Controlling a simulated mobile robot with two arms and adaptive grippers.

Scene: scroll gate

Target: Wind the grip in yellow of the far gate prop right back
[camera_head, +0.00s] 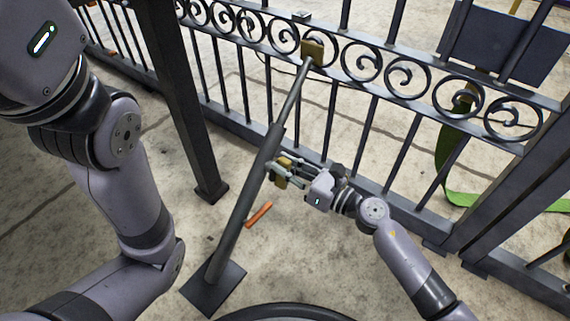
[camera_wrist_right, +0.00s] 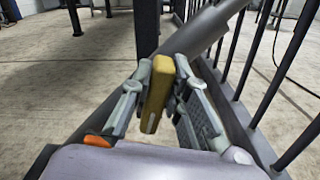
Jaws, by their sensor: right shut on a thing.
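A dark grey gate prop (camera_head: 243,203) slants from a square foot plate (camera_head: 213,290) on the ground up to a yellow-brown block (camera_head: 313,48) on the gate's scroll band. The prop's yellow grip (camera_head: 281,181) sits at the side of its tube, about halfway up. My right gripper (camera_head: 280,171) is shut on this grip from the right; its fingers partly hide it. In the right wrist view the yellow grip (camera_wrist_right: 157,95) stands between the two fingers (camera_wrist_right: 160,82), with the tube behind it. My left arm shows at the left, but its gripper is out of view.
The dark metal gate (camera_head: 390,70) with scrolls and bars runs behind the prop, close to my right arm. A dark post (camera_head: 181,100) stands left of the prop. A green strap (camera_head: 462,198) hangs at the right.

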